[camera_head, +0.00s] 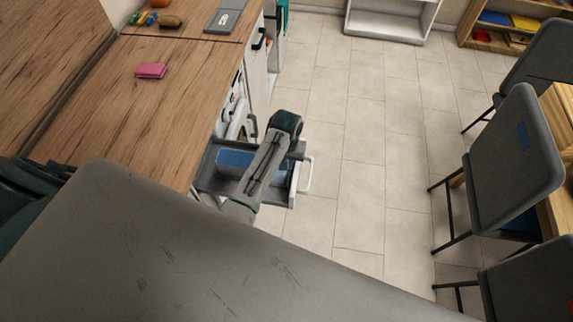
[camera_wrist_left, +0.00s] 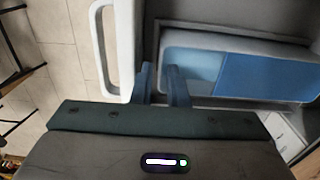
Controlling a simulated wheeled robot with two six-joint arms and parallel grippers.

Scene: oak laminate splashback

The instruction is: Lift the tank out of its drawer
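The drawer (camera_head: 219,184) stands pulled out below the counter, with a white handle (camera_head: 306,175) on its front. The blue tank (camera_head: 235,157) sits inside it, partly hidden by my arm in the head view. In the left wrist view the tank (camera_wrist_left: 265,75) shows a light blue and a darker blue face with a pale rim. My left gripper (camera_wrist_left: 161,70) is near the drawer's front wall, between the handle (camera_wrist_left: 98,45) and the tank. Its two fingers are apart with a gap between them, and the tank is not between them. My right gripper is not in view.
A wooden counter (camera_head: 150,105) runs along the left, with a pink item (camera_head: 151,71) on it. The tiled floor (camera_head: 360,150) right of the drawer is clear. Grey chairs (camera_head: 505,155) stand at the far right. A white shelf unit (camera_head: 390,20) is at the back.

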